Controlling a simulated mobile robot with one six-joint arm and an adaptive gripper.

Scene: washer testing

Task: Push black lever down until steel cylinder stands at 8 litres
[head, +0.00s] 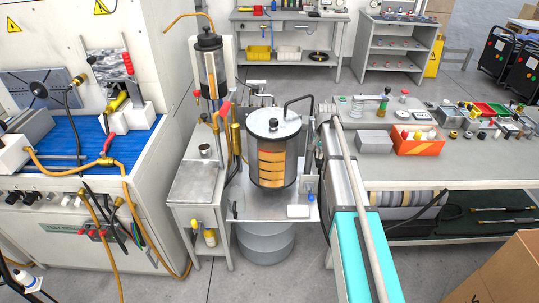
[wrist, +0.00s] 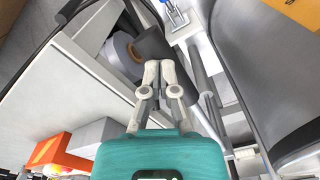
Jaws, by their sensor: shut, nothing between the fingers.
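The steel cylinder (head: 266,134) stands upright on a metal stand, with an orange-brown banded window in its front. I cannot read any litre mark. Its large grey curved side (wrist: 275,60) fills the right of the wrist view. A black bent bar (head: 299,99) runs from the cylinder's lid to its right side; I cannot tell whether it is the black lever. My gripper (wrist: 158,66) has its pale fingers together and empty. A dark grey round piece (wrist: 155,44) shows just beyond the fingertips; contact is unclear. I cannot make out the fingertips in the head view.
A workbench (head: 375,171) stands right of the cylinder, with an orange bin (head: 418,147) and small parts. A small white box (head: 298,211) sits on the stand's front.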

